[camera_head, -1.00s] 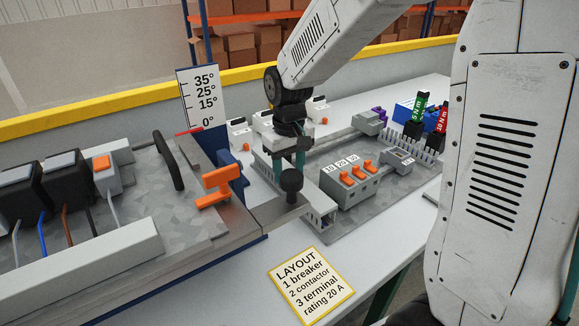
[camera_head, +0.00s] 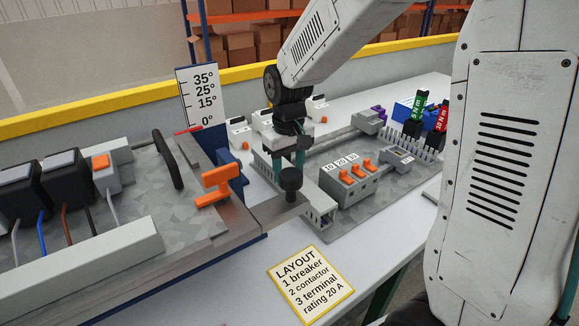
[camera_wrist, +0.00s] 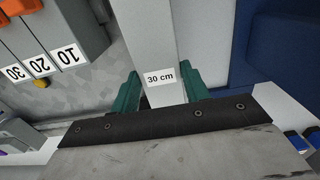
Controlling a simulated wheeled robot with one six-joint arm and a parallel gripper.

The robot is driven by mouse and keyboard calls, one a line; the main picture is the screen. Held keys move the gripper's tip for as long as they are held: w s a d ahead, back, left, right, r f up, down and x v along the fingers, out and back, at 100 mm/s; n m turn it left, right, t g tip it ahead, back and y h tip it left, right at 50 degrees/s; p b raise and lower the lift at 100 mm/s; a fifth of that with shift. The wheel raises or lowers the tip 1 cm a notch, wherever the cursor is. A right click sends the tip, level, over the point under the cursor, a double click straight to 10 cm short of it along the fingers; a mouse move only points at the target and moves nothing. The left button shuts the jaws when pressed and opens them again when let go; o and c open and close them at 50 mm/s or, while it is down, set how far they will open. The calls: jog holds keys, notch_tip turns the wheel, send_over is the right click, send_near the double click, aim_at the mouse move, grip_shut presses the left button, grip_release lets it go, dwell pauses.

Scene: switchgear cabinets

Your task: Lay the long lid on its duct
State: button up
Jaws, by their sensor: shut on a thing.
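My gripper (camera_head: 292,162) points down at the left edge of the grey mounting board (camera_head: 345,222). Its teal fingers are shut on the sides of a long pale grey lid (camera_wrist: 160,78) marked "30 cm", as the wrist view shows (camera_wrist: 158,92). The lid runs away from the fingers to the top of that picture. A slotted grey duct (camera_head: 320,216) lies along the board's left edge, below and in front of my gripper. The lid is largely hidden in the head view, and I cannot tell whether it touches the duct.
Breakers with orange switches (camera_head: 355,180) stand on the board just right of my gripper. A black knob (camera_head: 291,180) and an orange handle (camera_head: 216,188) are close on the left. A slotted duct (camera_head: 425,143) and green and red drivers (camera_head: 418,115) are at the far right.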

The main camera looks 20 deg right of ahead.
jog(key=shift+f, duration=0.3)
dwell(0.6)
jog(key=o, duration=1.1)
notch_tip(320, 180, up, 8)
jog(key=shift+f, duration=0.1)
